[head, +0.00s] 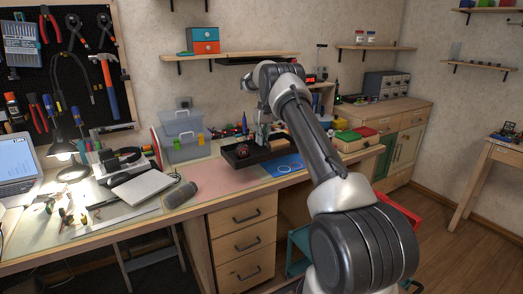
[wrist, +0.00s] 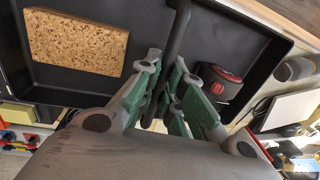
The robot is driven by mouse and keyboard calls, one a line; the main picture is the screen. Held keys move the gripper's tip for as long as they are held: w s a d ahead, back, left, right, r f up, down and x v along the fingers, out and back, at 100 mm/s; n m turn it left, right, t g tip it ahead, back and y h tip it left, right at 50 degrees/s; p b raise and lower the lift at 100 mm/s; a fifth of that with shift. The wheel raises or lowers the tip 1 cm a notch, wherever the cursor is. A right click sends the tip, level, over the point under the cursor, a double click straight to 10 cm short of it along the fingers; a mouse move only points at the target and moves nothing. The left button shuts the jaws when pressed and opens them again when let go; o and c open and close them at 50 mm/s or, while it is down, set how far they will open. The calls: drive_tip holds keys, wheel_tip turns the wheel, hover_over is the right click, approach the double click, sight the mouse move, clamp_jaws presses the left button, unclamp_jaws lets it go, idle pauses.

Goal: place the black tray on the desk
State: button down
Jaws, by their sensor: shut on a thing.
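The black tray (head: 275,154) is a shallow open tray over the back of the desk (head: 215,196), behind the pink and blue mats. I cannot tell whether its base touches the desk. My gripper (head: 261,140) comes down over it from above. In the wrist view, the green-padded fingers of my gripper (wrist: 172,100) are shut on the dark bar across the middle of the tray (wrist: 70,82). A cork block (wrist: 77,42) lies in one compartment. A red and black round item (wrist: 219,82) lies in the other, and it also shows in the head view (head: 243,151).
A clear grey bin (head: 184,135) stands left of the tray. A closed laptop (head: 143,188) and dark cylinder (head: 180,195) lie front left. The pink mat (head: 230,180) is bare. A shelf (head: 235,55) hangs above.

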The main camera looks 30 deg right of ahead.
sight(261, 152)
wheel_tip(261, 152, down, 4)
drive_tip(key=shift+f, duration=0.1)
drive_tip(key=shift+f, duration=0.55)
drive_tip(key=c, duration=1.5)
unclamp_jaws()
drive_tip(key=shift+c, duration=0.2)
